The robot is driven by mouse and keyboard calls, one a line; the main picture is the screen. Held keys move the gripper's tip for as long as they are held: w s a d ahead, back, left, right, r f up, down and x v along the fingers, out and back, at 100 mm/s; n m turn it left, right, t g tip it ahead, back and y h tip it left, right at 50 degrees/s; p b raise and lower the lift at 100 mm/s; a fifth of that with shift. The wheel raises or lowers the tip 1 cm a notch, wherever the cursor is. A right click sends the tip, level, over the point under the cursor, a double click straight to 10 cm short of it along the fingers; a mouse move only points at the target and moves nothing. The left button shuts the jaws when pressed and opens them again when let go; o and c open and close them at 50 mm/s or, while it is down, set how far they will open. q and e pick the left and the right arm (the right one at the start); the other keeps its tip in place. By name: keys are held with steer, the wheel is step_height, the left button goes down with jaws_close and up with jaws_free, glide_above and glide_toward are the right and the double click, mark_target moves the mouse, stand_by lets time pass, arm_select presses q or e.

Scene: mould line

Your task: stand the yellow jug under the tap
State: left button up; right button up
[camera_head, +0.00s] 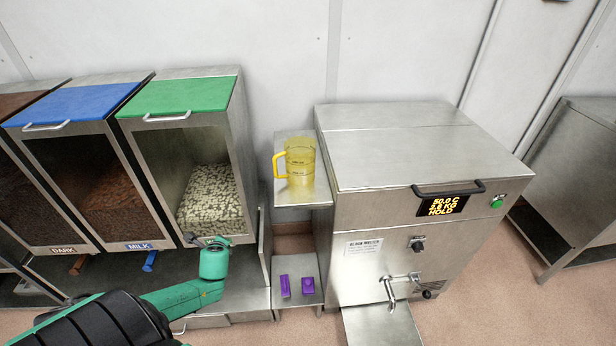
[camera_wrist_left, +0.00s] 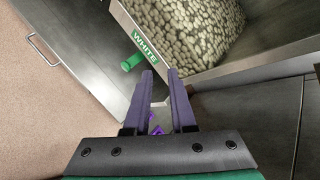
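The yellow see-through jug (camera_head: 300,160) stands upright on a small raised metal shelf (camera_head: 294,192) left of the steel melter, its handle facing left. The tap (camera_head: 388,291) is on the melter's front, low down, with a metal tray (camera_head: 380,326) below it. My left arm reaches in from the lower left of the head view, in front of the bins and well away from the jug; its fingers cannot be made out there. In the left wrist view my left gripper (camera_wrist_left: 160,72) has its fingers apart with nothing held between them. My right gripper is not in view.
The steel melter (camera_head: 430,150) shows a lit display. Bins with blue and green lids stand left; the green-lidded bin (camera_head: 178,97) holds white pieces, and its WHITE label (camera_wrist_left: 145,42) shows close by. Two purple items (camera_head: 285,287) lie on a low shelf. A steel table stands right.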

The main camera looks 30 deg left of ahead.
arm_select(q)
steer(key=w+d+r+m+t+y+b, duration=0.2)
steer(key=w+d+r+m+t+b, duration=0.15)
steer(key=w+r+m, duration=0.6)
steer(key=m+t+h+b, duration=0.2)
steer(key=m+t, duration=0.3)
steer(key=t, duration=0.2)
glide_toward(275, 163)
steer(key=w+b, duration=0.1)
steer(key=b, duration=0.1)
steer(key=w+a+f+b, duration=0.1)
steer(key=w+b, duration=0.1)
steer(key=b, duration=0.1)
steer(key=shift+a+f, duration=0.1)
steer(key=shift+a, duration=0.1)
steer(key=w+a, duration=0.1)
steer(key=w+a+r+b, duration=0.1)
steer(key=w, duration=0.1)
steer(key=shift+w, duration=0.35)
steer(key=shift+w+a+r, duration=0.1)
steer(key=shift+w+a, duration=0.15)
steer(key=shift+w, duration=0.35)
steer(key=x, duration=0.5)
steer(key=shift+a, duration=0.1)
jaws_close()
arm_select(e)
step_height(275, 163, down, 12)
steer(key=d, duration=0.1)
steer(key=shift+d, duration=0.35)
